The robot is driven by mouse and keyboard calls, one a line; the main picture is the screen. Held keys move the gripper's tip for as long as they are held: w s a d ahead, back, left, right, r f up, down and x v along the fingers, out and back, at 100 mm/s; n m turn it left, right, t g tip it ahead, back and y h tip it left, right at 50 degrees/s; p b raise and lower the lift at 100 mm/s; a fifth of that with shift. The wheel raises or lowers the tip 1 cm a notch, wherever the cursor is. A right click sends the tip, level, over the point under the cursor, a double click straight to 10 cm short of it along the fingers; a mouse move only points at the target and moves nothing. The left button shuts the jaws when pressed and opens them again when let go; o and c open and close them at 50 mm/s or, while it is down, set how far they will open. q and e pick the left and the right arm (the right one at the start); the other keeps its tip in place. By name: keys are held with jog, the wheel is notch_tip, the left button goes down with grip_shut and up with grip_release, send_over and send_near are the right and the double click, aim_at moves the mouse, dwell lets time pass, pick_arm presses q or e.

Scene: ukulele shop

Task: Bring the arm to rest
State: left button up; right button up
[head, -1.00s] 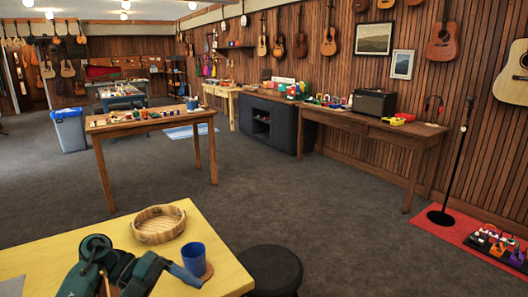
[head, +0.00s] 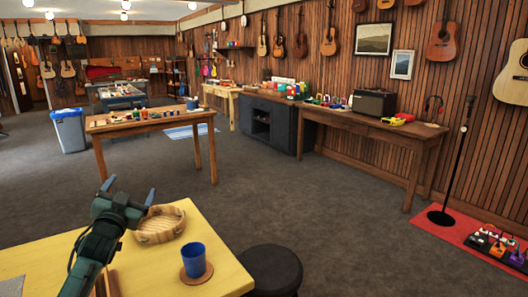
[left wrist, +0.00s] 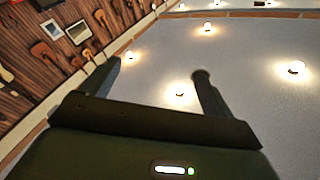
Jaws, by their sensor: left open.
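My left gripper (head: 132,196) is raised above the left part of the yellow table in the head view, its two fingers pointing up and spread apart with nothing between them. In the left wrist view the open fingers (left wrist: 158,78) point toward the ceiling and its lamps. A blue cup (head: 194,259) stands upright on a round brown coaster (head: 207,272), apart from the gripper. My right gripper is not in view.
The yellow table (head: 215,285) fills the lower left. A dark round stool (head: 272,270) stands by its right side. A wooden table (head: 150,124) with small items stands farther back. Grey floor (head: 290,195) is open between. A microphone stand (head: 455,170) is at the right.

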pick_arm(q)
jog(key=s+d+f+g, duration=0.1)
jog(key=s+d+f, duration=0.2)
jog(key=f, duration=0.4)
jog(key=s+d+f+g+h, duration=0.1)
jog(key=s+d+f+g, duration=0.1)
jog(key=s+f, duration=0.3)
jog(key=s+d+f+g, duration=0.2)
jog(key=s+d+f, duration=0.1)
jog(key=f, duration=0.6)
jog(key=shift+s+d+f+n+h, duration=0.3)
jog(key=shift+s+d+h, duration=0.1)
jog(key=shift+s, duration=0.3)
jog(key=s+d+f+g+h, duration=0.1)
jog(key=s+d+f, duration=0.2)
jog(key=s, duration=0.6)
jog(key=s+d+f+g, duration=0.2)
jog(key=s+d+f, duration=0.1)
jog(key=s, duration=0.6)
jog(key=s+d+f+g+h, duration=0.1)
jog(key=s+d+f, duration=0.2)
jog(key=s, duration=0.6)
jog(key=d, duration=0.2)
jog(key=shift+d+f+n+h, duration=0.15)
jog(key=shift+d+n+h, duration=0.15)
jog(key=shift+n, duration=0.1)
